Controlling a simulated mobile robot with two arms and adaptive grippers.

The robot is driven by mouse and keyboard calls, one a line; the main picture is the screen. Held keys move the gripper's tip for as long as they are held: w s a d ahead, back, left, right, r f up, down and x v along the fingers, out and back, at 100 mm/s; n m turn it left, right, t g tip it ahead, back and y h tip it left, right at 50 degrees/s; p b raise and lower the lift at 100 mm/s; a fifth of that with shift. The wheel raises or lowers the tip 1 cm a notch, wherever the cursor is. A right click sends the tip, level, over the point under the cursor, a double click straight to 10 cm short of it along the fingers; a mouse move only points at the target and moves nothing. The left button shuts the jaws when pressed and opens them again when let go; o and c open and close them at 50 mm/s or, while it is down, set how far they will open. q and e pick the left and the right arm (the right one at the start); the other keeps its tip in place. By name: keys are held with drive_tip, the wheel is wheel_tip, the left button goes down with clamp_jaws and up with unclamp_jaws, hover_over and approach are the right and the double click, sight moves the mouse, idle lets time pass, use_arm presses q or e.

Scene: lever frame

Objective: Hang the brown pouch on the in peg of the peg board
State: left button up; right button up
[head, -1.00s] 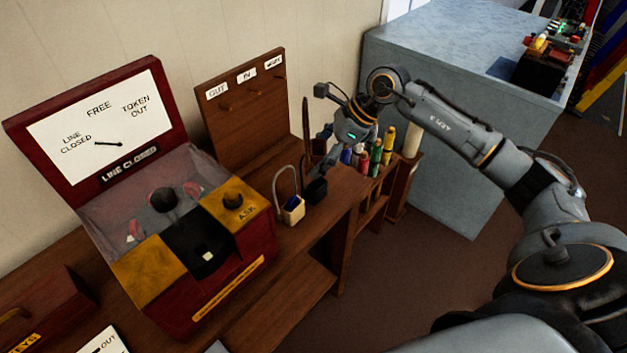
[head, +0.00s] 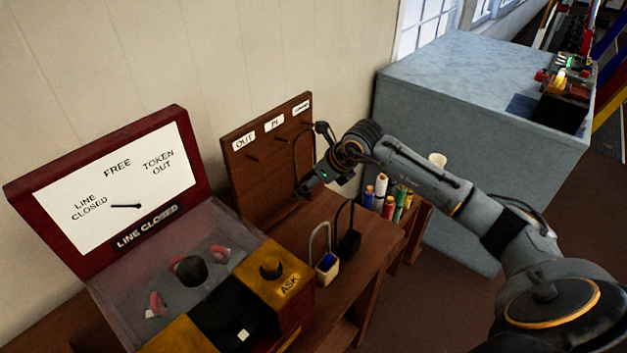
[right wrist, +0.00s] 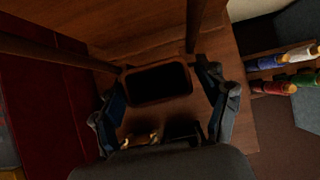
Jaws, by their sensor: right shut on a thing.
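The peg board (head: 262,187) stands against the wall, with OUT, IN and a third label. The in peg (head: 285,140) sticks out below the IN label and looks bare. My right gripper (head: 312,185) is in front of the board's lower right part. In the right wrist view its fingers (right wrist: 163,95) are shut on the brown pouch (right wrist: 158,99), which has a dark open top. The pouch's strap (right wrist: 197,22) rises from it; in the head view a thin dark loop (head: 295,148) shows by the board. The pouch body is mostly hidden there. My left gripper is not in view.
A cream pouch (head: 327,270) and a black pouch (head: 349,243) stand on the wooden bench (head: 372,268). The red token instrument (head: 190,240) is left of them. A grey-blue cabinet (head: 470,90) stands behind.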

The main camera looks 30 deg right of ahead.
drive_tip(key=shift+w+a+f, duration=0.1)
drive_tip(key=shift+w+f, duration=0.15)
drive_tip(key=shift+w+a+f, duration=0.15)
drive_tip(key=shift+w+f, duration=0.05)
drive_tip(key=shift+w, duration=0.1)
drive_tip(key=w, duration=0.1)
drive_tip(key=w+a+f+b, duration=0.1)
drive_tip(key=w+f+b, duration=0.1)
drive_tip(key=w, duration=0.1)
drive_tip(key=shift+w+a+f, duration=0.1)
drive_tip(key=shift+a, duration=0.15)
drive_tip(key=shift+w+f+b, duration=0.15)
drive_tip(key=shift+b, duration=0.25)
drive_tip(key=c, duration=0.5)
drive_tip(key=shift+w+a+f+b, duration=0.1)
drive_tip(key=shift+w+f+b, duration=0.15)
drive_tip(key=shift+w+b, duration=0.1)
drive_tip(key=shift+c, duration=0.4)
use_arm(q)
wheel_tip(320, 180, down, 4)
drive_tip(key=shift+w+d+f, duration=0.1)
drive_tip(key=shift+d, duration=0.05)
use_arm(e)
drive_tip(key=shift+f, duration=0.25)
